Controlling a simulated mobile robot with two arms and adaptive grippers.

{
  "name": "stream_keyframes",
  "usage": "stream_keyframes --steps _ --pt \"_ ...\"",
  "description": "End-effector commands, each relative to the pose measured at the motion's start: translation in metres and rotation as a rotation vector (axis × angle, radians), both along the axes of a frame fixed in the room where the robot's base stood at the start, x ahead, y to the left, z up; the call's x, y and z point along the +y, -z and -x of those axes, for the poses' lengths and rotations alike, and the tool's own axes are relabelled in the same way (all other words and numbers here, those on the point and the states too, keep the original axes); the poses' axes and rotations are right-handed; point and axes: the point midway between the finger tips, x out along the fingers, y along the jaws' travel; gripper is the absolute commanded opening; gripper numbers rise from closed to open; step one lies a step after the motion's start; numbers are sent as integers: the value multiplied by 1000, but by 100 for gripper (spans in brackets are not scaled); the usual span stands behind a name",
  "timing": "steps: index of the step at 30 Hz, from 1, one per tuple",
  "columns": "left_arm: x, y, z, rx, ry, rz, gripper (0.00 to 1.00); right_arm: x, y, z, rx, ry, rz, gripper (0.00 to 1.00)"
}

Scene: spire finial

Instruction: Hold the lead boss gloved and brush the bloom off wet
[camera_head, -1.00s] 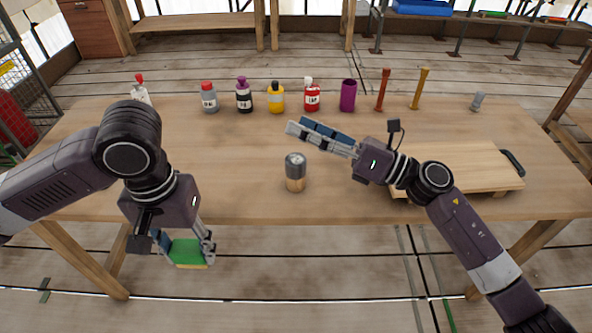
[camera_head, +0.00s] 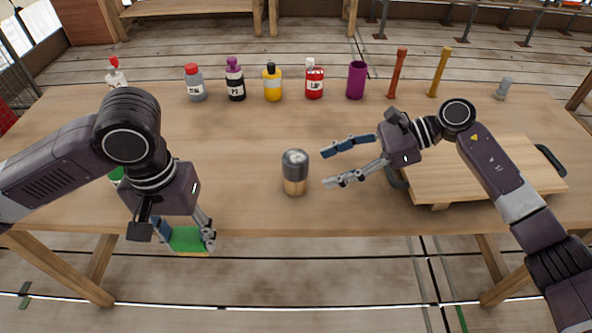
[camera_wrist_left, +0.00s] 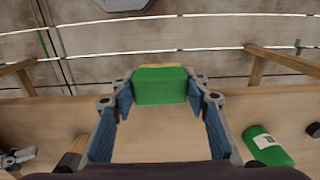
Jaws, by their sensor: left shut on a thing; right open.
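A short upright cylinder (camera_head: 295,172), dark grey above and wood-coloured below, stands near the table's front edge; it may be the lead boss. My right gripper (camera_head: 334,167) is open and empty just right of it, its fingers pointing at it and apart from it. My left gripper (camera_head: 186,238) is shut on a green sponge (camera_head: 188,240) with a yellow layer, held near the table's front edge. The sponge also shows between the fingers in the left wrist view (camera_wrist_left: 160,86). I cannot make out a glove or any bloom.
A row of bottles, with a purple cup (camera_head: 356,80) and two slim posts, lines the back of the table (camera_head: 240,140). A wooden board (camera_head: 480,168) lies at right. A green bottle (camera_wrist_left: 267,146) is partly hidden behind my left arm in the head view.

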Motion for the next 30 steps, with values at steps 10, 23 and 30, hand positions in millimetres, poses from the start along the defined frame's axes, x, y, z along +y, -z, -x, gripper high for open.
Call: stream_keyframes --steps 10,23,30 --pt "0 -2 0 1 0 0 23 46 29 0 0 0 -3 56" --pt "0 14 0 0 0 0 23 73 39 0 0 2 -3 56" --pt "0 14 0 0 0 0 23 73 39 0 0 2 -3 56"
